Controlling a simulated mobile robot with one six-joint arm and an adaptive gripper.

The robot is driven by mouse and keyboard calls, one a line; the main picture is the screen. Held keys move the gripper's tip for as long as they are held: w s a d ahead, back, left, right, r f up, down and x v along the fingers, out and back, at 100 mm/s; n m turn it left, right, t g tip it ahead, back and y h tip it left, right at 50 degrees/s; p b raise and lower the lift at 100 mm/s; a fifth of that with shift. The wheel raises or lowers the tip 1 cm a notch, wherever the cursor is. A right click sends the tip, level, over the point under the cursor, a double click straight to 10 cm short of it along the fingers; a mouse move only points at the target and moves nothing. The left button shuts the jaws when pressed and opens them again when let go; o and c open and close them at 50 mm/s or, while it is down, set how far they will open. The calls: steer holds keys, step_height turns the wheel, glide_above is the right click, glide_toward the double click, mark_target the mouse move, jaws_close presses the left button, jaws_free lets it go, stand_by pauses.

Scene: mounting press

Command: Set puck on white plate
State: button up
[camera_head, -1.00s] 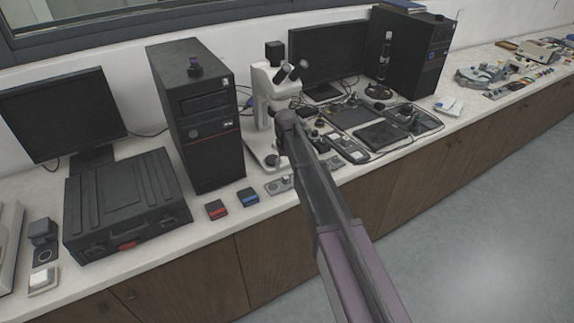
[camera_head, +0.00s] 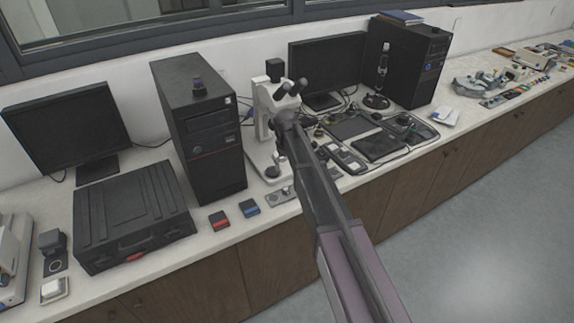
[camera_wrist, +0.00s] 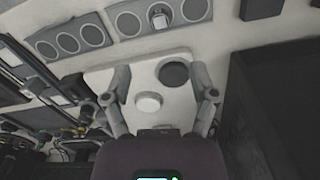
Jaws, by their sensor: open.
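In the wrist view my gripper (camera_wrist: 160,82) is open and empty, its fingers spread above the pale base of the microscope. A white round disc (camera_wrist: 149,103), which looks like the white plate, lies on that base between the fingers. A dark round disc (camera_wrist: 173,73) lies beside it, near the right finger. A grey strip (camera_wrist: 96,36) with several round wells lies beyond the base. A small light piece (camera_wrist: 160,18), perhaps the puck, sits in one well. In the head view my arm hides the gripper and part of the microscope (camera_head: 263,110).
A black computer tower (camera_head: 205,125) stands left of the microscope. A red-marked box (camera_head: 219,220) and a blue-marked box (camera_head: 249,208) lie at the front edge. Trays and small tools crowd the bench to the right. A black case (camera_head: 135,215) lies further left.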

stand_by(0.6)
steer(key=s+d+m, duration=0.4)
steer(key=s+d, duration=1.9)
steer(key=s, duration=0.3)
steer(key=shift+d+m, duration=0.15)
steer(key=shift+m, duration=0.15)
